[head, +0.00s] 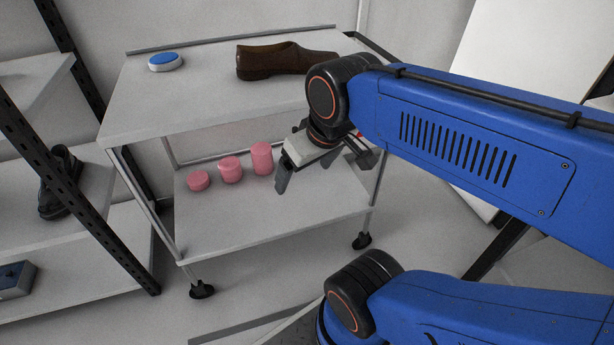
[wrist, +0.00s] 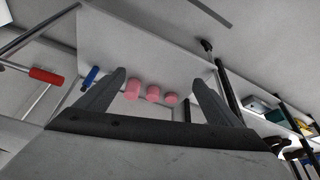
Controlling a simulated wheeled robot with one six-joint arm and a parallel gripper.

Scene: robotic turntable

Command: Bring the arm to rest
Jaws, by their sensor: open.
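My gripper (head: 322,176) hangs from the blue arm in front of the cart's lower shelf in the head view. In the wrist view its two fingers (wrist: 160,92) are spread wide with nothing held between them. Three pink cylinders stand in a row on the lower shelf: a short one (head: 199,181), a middle one (head: 231,169) and a tall one (head: 262,158). The gripper is to the right of the tall one and apart from it. The same three cylinders (wrist: 153,93) show beyond the fingertips in the wrist view.
The cart's top shelf (head: 200,95) bears a brown shoe (head: 282,60) and a blue-and-white oval object (head: 165,62). A rack (head: 105,240) at the left holds a dark shoe (head: 60,185) and a blue-grey box (head: 15,279). The floor (head: 290,270) before the cart looks mostly clear.

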